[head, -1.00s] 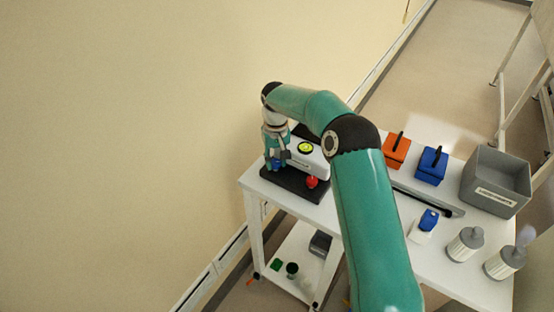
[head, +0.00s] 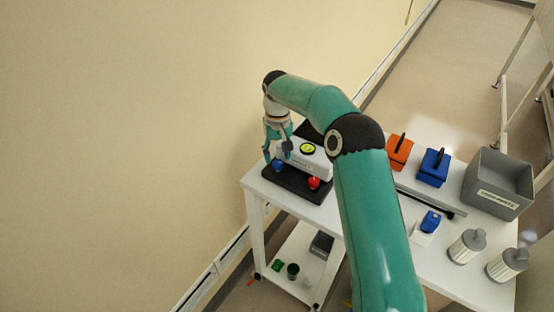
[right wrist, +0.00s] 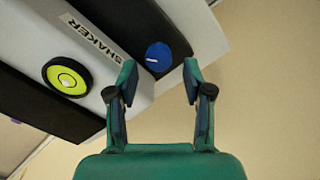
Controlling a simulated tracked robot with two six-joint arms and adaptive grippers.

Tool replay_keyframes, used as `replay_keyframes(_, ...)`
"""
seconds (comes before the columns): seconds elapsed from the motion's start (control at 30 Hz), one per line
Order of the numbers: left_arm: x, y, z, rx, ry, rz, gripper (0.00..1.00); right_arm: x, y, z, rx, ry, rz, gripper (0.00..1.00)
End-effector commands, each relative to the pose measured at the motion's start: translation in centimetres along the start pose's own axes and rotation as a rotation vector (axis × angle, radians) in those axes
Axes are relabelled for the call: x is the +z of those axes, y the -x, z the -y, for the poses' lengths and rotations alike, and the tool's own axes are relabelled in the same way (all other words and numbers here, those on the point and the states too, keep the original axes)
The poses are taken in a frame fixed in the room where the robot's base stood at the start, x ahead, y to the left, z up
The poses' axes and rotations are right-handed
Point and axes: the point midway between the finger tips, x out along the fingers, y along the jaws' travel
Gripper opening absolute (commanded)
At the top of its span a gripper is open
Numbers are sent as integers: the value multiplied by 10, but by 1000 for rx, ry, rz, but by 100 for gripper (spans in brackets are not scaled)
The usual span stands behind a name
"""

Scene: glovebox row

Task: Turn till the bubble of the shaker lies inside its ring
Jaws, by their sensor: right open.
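The shaker (head: 318,164) is a white body on a black base, with a red knob (head: 314,183) and a blue knob (head: 278,167) at its near side. On its top is a round yellow-green bubble level (head: 307,148) with a black rim. In the right wrist view the level (right wrist: 67,77) shows a pale bubble close to the middle; whether it lies wholly inside the ring is too small to tell. My right gripper (head: 279,153) is open, just above the blue knob. In the right wrist view the blue knob (right wrist: 158,57) with its white mark lies beyond the open fingertips (right wrist: 160,79).
The shaker stands at the left end of a white table (head: 257,184) by the wall. To the right are an orange box (head: 398,154), a blue box (head: 433,168), a grey bin (head: 497,182) and two ribbed grey cylinders (head: 467,247). My right arm crosses over the table.

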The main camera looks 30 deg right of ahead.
Motion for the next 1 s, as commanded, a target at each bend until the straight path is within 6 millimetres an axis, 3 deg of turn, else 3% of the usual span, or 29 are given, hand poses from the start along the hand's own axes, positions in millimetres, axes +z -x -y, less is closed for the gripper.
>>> replay_keyframes(0.2,0,0,0,0,0,0,45,-2,34,0,2,-1,-10,57)
replay_keyframes(0.4,0,0,0,0,0,0,45,-2,48,2,0,1,-8,57)
replay_keyframes(0.83,0,0,0,0,0,0,45,-1,50,2,-1,-24,-4,57)
replay_keyframes(1.0,0,0,0,0,0,0,45,3,50,-3,24,-227,13,57)
